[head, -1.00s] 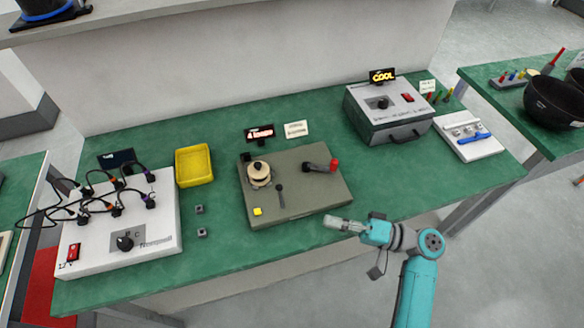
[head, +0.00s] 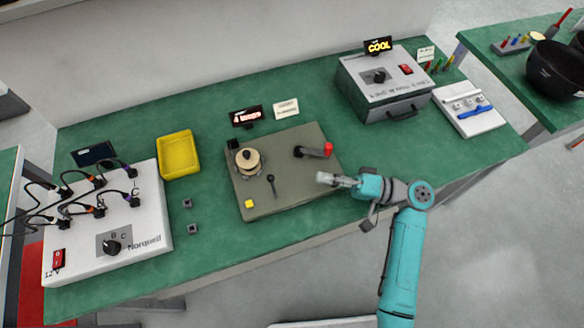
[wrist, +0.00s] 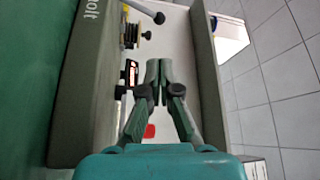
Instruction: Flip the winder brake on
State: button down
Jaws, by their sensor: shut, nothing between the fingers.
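My gripper (head: 322,179) is shut and empty, over the winder's right front part, apart from the lever. In the wrist view the shut fingertips (wrist: 158,68) show, with the lever's knob (wrist: 158,18) above them.
A white box with cables (head: 130,225) and a yellow tray (head: 179,155) are on the left. A lit display (head: 246,117) stands behind the winder. A grey box with a red switch (head: 385,85) stands back right. Bench surface right of the winder is clear.

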jog(key=x, duration=0.9)
jog(key=shift+w+a, duration=0.1)
jog(key=shift+a, duration=0.3)
jog(key=shift+s+d+r, duration=0.15)
jog(key=shift+s+r, duration=0.1)
jog(key=shift+s, duration=0.25)
jog(key=shift+s+d, duration=0.1)
jog(key=shift+s, duration=0.2)
jog(key=shift+s+d+r+n+y, duration=0.1)
jog(key=shift+s+n+y, duration=0.35)
jog(key=shift+n, duration=0.35)
jog(key=shift+s+d, duration=0.15)
jog(key=shift+s, duration=0.35)
jog(key=shift+s+d, duration=0.15)
jog(key=shift+s, duration=0.35)
jog(key=v, duration=1.2)
